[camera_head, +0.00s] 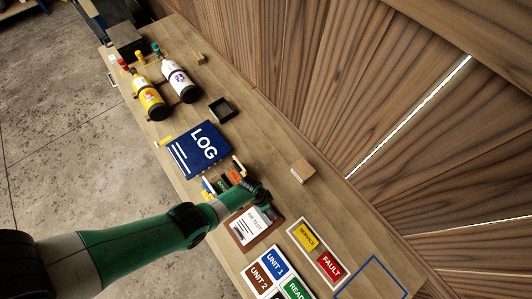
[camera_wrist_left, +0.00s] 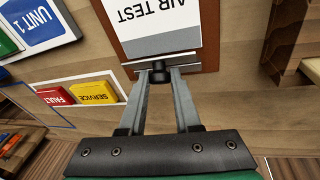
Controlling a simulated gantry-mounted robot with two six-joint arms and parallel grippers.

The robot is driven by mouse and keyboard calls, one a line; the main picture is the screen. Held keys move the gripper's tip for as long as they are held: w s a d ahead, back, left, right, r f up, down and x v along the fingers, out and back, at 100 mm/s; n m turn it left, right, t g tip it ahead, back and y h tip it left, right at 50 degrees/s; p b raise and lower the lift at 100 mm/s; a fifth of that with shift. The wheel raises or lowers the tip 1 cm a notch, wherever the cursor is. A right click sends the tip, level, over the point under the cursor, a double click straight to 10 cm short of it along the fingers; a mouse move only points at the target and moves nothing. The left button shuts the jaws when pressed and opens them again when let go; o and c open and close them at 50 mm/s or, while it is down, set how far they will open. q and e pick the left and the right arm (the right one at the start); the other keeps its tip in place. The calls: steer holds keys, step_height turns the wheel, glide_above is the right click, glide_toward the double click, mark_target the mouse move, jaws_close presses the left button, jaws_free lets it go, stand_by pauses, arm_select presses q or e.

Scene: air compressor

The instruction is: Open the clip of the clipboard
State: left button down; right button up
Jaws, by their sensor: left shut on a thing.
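The clipboard (camera_head: 244,235) is a brown board with a white "AIR TEST" sheet, lying on the bench in the head view. In the left wrist view the clipboard (camera_wrist_left: 206,60) fills the top centre, its printed sheet upside down. A thin metal bar crosses the sheet's edge, with the dark clip (camera_wrist_left: 161,66) at its middle. My left gripper (camera_wrist_left: 160,74) is shut on this clip, one finger on each side. In the head view my left arm covers part of the clipboard and clip. My right gripper is in neither view.
A blue LOG book (camera_head: 198,149) lies beyond the clipboard, and a small wooden block (camera_head: 302,171) sits to the right. A SERVICE/FAULT tray (camera_head: 326,249) and a panel of UNIT tiles (camera_head: 270,273) are near. A wood-panelled wall borders the bench.

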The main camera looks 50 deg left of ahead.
arm_select(q)
steer(key=shift+w+f+g+b, duration=0.15)
steer(key=shift+w+g+b, duration=0.2)
steer(key=shift+g+b, duration=0.15)
steer(key=shift+g, duration=0.3)
steer(key=shift+r, duration=0.25)
steer(key=c, duration=0.6)
jaws_free()
steer(key=p+v, duration=1)
steer(key=v, duration=0.1)
steer(key=shift+r+p, duration=0.3)
